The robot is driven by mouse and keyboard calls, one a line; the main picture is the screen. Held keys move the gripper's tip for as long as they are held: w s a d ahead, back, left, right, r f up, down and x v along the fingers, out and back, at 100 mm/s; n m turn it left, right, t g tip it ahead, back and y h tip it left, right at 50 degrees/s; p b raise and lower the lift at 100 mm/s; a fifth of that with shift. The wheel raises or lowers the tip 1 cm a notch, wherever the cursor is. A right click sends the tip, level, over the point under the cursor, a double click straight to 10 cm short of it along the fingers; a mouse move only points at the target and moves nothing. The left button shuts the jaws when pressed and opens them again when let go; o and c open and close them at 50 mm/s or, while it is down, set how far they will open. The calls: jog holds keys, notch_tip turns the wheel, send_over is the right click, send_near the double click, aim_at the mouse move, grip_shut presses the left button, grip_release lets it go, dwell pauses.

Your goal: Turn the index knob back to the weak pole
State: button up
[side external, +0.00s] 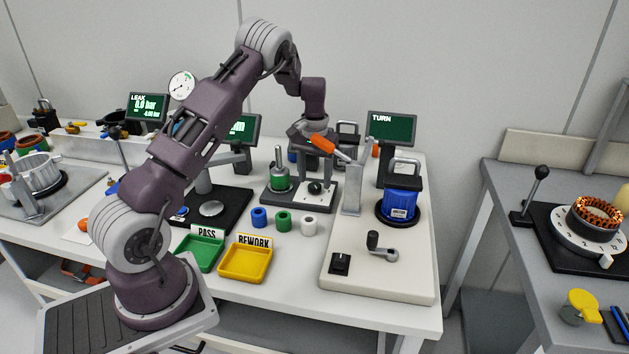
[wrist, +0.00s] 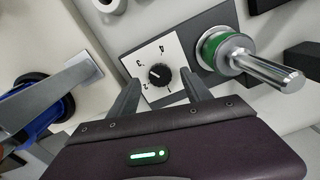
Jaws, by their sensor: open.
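The index knob (wrist: 159,74) is a small black knob with a light pointer mark on a white dial plate (wrist: 178,52) numbered 1 to 4. In the wrist view its mark points to the left, towards the 2 and 3 side; the exact number is hard to tell. In the side view the knob (side external: 316,187) sits on a dark base beside a green-ringed metal post (side external: 280,180). My gripper (wrist: 160,76) is open, with one finger on each side of the knob and gaps visible. In the side view my gripper (side external: 316,166) points down above the knob.
A grey upright with an orange-handled lever (side external: 322,144) stands close to my gripper on the right. A blue stator housing (side external: 401,204) sits on a beige fixture with a crank (side external: 381,250). Small coloured rings (side external: 283,220) and green and yellow trays (side external: 245,263) lie in front.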

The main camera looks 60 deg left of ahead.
aim_at(315, 185)
jog(key=shift+f, duration=0.85)
jog(key=c, duration=1.2)
jog(key=shift+n, duration=0.8)
grip_shut()
jog(key=o, duration=1.2)
grip_release()
jog(key=shift+r, duration=0.15)
notch_tip(315, 185, up, 7)
jog(key=shift+f, duration=0.1)
